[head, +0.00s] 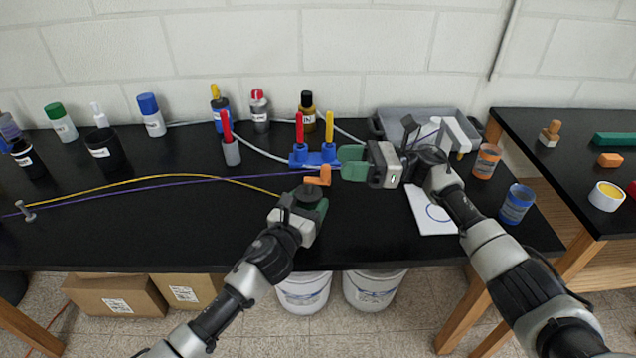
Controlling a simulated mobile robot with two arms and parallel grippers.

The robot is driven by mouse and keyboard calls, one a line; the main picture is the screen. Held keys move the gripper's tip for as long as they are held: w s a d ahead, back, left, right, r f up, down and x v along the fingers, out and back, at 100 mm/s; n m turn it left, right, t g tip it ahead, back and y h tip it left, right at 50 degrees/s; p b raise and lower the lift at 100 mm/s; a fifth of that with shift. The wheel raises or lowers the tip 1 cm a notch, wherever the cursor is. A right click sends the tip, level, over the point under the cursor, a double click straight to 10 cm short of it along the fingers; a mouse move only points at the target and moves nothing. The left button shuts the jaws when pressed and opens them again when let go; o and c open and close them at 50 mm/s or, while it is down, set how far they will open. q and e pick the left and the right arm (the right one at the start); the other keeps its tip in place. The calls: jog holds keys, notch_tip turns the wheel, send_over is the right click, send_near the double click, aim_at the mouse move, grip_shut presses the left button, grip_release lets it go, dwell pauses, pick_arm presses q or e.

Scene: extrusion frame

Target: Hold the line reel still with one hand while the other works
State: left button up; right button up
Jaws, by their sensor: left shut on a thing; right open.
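My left gripper (303,199) is at the middle of the black bench, with its dark green fingers shut on a dark object that appears to be the line reel. The fingers hide most of it. An orange crank-shaped part (318,176) sticks up just above these fingers. A yellow line (160,179) runs from a post at the left towards the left gripper. A purple line (150,188) runs just below it towards the orange part. My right gripper (354,163) is open, its green fingers pointing left, just right of the orange part, with nothing visible between them.
A blue holder (315,156) with red and yellow upright pieces stands just behind the grippers. A grey tray (385,116), white sheet (433,222), orange jar (486,162) and blue jar (516,204) are at the right. Several bottles line the back. The bench's front left is clear.

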notch_tip(320, 180, up, 5)
jog(key=m+t+y, duration=0.3)
jog(key=m+t, duration=0.7)
jog(key=m, duration=0.1)
jog(key=m+t+h, duration=0.5)
jog(key=m+h, duration=0.7)
jog(key=m, duration=2.3)
send_near(329, 172)
jog(key=w, duration=0.1)
jog(key=x, duration=1.2)
jog(key=shift+s+a, duration=0.15)
jog(key=shift+a, duration=0.1)
grip_shut()
